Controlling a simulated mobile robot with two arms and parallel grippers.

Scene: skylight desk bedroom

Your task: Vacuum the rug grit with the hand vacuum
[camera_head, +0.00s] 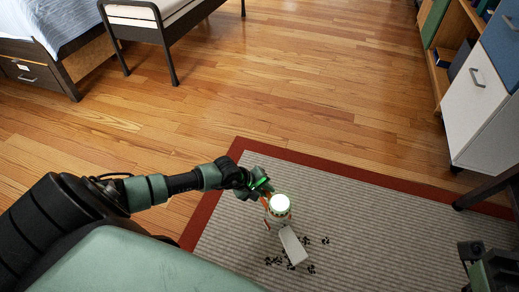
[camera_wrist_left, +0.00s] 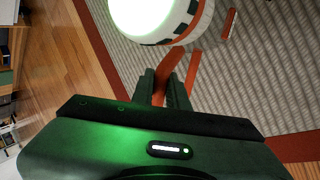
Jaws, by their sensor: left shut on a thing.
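The hand vacuum (camera_head: 280,204) is white with an orange handle and a pale grey nozzle (camera_head: 293,246) that points down toward the rug. My left gripper (camera_head: 264,188) is shut on its orange handle, which shows between the fingers (camera_wrist_left: 166,88) in the left wrist view. Dark grit (camera_head: 274,261) lies in small clumps on the grey striped rug (camera_head: 370,225), on both sides of the nozzle. I cannot tell whether the nozzle touches the rug. Part of my right gripper (camera_head: 474,262) shows at the lower right edge; its fingertips are unclear.
The rug has a red border (camera_head: 330,165). A white cabinet (camera_head: 474,100) and a bookshelf stand at the right. A dark-framed bench (camera_head: 160,30) and a bed (camera_head: 35,55) are at the upper left. The wooden floor (camera_head: 290,80) between them is clear.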

